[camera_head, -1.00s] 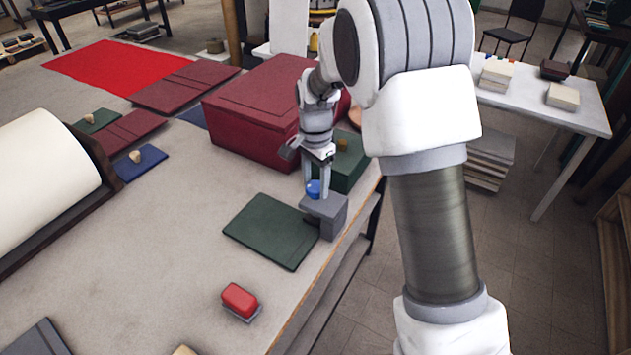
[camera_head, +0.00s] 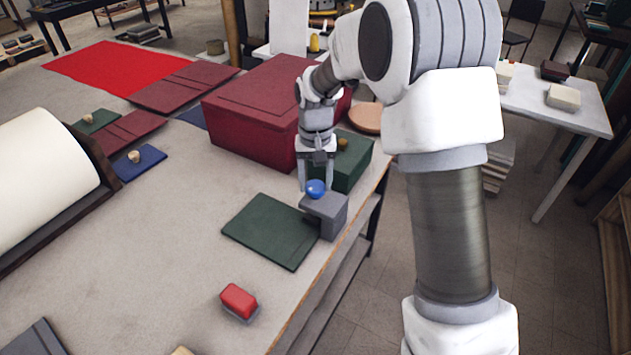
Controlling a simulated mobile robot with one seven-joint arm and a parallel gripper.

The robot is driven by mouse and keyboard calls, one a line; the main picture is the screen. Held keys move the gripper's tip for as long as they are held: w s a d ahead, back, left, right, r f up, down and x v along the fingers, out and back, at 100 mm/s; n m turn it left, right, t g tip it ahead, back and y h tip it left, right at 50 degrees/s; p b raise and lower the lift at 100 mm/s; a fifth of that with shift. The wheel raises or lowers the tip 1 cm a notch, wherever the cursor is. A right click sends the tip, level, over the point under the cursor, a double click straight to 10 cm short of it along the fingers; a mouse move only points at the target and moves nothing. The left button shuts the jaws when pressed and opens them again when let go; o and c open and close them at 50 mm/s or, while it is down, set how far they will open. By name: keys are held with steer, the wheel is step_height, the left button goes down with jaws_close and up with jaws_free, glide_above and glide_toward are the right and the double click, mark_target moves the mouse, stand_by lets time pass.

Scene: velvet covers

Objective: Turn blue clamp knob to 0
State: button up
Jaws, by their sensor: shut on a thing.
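The blue clamp knob (camera_head: 316,189) sits on top of a grey clamp block (camera_head: 330,217) at the table's right edge. My gripper (camera_head: 315,186) points down over the block, with its fingers on either side of the knob, shut on it. The front of the knob shows between the fingers. Any marks or numbers on the knob are too small to read. A dark green cover (camera_head: 268,231) lies flat on the table with its right edge at the clamp.
A green box (camera_head: 349,163) with a small tan knob and a large dark red box (camera_head: 255,112) stand close behind my gripper. A red block (camera_head: 239,301) lies in front. The table (camera_head: 170,260) is bare to the left of the green cover.

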mark_target(316, 186)
steer(key=n, duration=0.5)
steer(key=shift+n, duration=0.3)
steer(key=n, duration=0.5)
steer(key=shift+r+p, duration=0.1)
steer(key=shift+p, duration=0.25)
steer(key=shift+n, duration=0.3)
steer(key=o, duration=1.4)
steer(key=shift+c, duration=0.2)
step_height(316, 186, up, 17)
steer(key=shift+r, duration=0.2)
